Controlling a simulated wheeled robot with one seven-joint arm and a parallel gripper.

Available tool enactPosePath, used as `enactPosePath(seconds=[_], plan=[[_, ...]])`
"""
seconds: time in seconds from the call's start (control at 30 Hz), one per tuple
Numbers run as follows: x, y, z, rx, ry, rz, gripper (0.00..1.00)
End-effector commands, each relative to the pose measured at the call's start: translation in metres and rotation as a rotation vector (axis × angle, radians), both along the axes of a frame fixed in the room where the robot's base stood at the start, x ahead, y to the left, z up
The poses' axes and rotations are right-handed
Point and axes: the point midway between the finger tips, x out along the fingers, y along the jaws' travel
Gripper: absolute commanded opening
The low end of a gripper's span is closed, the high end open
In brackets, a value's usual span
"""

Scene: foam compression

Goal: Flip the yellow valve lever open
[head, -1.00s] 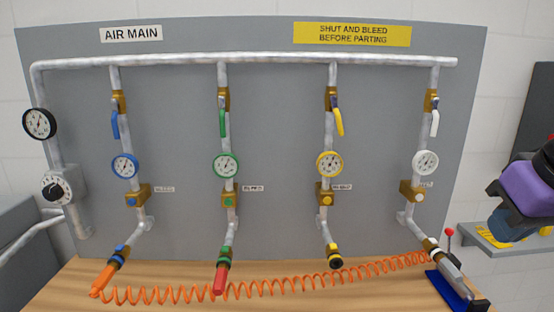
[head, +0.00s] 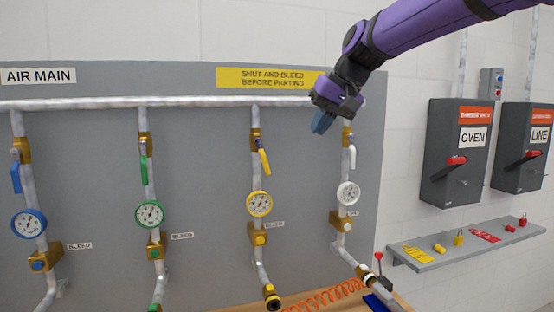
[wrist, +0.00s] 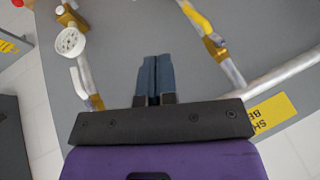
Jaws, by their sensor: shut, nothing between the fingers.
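The yellow valve lever (head: 263,160) hangs from a brass valve body (head: 255,139) on the third pipe, above the yellow-rimmed gauge (head: 259,204). It points down and slightly right, angled off the pipe. In the wrist view the yellow lever (wrist: 196,18) shows at the top, right of the fingers. My gripper (head: 321,124) is shut and empty, with its blue fingers pointing down. It is up and to the right of the yellow lever in the head view, apart from it, between the yellow and white branches. The shut fingers (wrist: 152,62) also show in the wrist view.
The white lever (head: 352,157) and white gauge (head: 348,193) stand on the pipe to the right. The green lever (head: 143,168) is on the pipe to the left. A horizontal main pipe (head: 195,102) crosses above the valves. A shelf (head: 460,246) with locks is at right.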

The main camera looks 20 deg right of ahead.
Motion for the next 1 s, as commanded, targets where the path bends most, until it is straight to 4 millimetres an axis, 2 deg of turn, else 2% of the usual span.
enactPosePath(seconds=[0.1, 0.23, 0.37, 0.87, 1.0], plan=[[0.019, 0.001, 0.005, 0.023, 0.001, 0.003, 0.0], [0.026, 0.002, 0.006, 0.032, 0.0, 0.004, 0.0], [0.031, 0.005, -0.002, 0.034, 0.0, 0.004, 0.0], [0.067, 0.037, -0.077, 0.033, 0.002, 0.006, 0.0], [0.071, 0.056, -0.082, 0.032, -0.002, 0.007, 0.0]])
